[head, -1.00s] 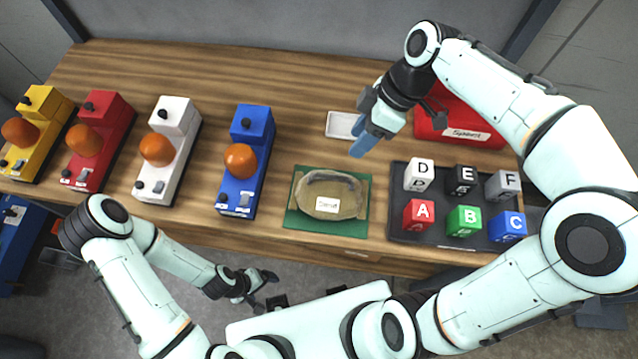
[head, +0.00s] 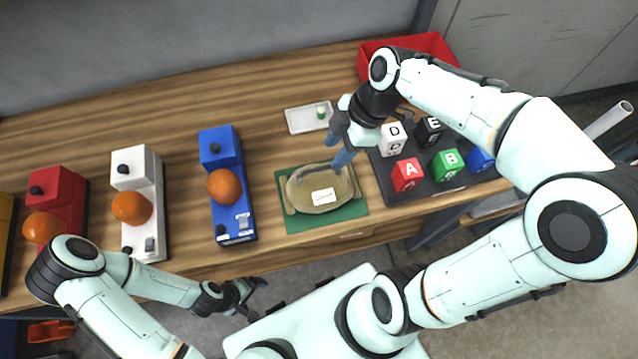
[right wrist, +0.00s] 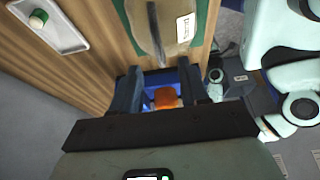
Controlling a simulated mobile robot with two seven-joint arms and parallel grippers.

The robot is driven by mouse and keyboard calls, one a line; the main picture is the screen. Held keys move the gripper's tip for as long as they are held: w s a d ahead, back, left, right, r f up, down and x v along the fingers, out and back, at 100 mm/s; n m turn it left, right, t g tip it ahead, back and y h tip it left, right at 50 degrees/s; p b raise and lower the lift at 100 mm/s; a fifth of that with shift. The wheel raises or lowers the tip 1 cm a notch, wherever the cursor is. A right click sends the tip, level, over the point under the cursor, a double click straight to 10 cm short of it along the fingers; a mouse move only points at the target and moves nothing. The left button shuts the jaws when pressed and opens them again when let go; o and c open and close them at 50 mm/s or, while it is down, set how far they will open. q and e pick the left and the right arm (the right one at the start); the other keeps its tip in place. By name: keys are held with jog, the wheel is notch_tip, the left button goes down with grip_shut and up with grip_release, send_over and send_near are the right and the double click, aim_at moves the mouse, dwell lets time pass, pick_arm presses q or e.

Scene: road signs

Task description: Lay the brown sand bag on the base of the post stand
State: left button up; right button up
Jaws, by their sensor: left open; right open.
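The brown sand bag (head: 322,199) lies flat on a green mat (head: 290,219) near the table's front edge. It has a white label and a darker strap across its far side. It also shows in the right wrist view (right wrist: 150,32). My right gripper (head: 342,160) is open and empty at the bag's far right edge; I cannot tell whether it touches the bag. Its fingers (right wrist: 160,95) show apart in the right wrist view. My left gripper (head: 246,296) is open and empty, low in front of the table. I cannot make out a post stand in these views.
Blue (head: 229,185), white (head: 143,200) and red (head: 58,205) units with orange balls stand left of the bag. A black tray (head: 440,180) of lettered cubes is close on its right. Behind are a small white tray (head: 309,118) and a red bin (head: 437,45).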

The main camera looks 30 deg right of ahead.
aim_at(317, 168)
jog(key=x, duration=0.9)
jog(key=shift+w+a+r, duration=0.15)
jog(key=shift+w+a, duration=0.05)
jog(key=shift+a, duration=0.05)
grip_shut()
jog(key=shift+w+r, duration=0.1)
jog(key=shift+r, duration=0.05)
dwell(0.9)
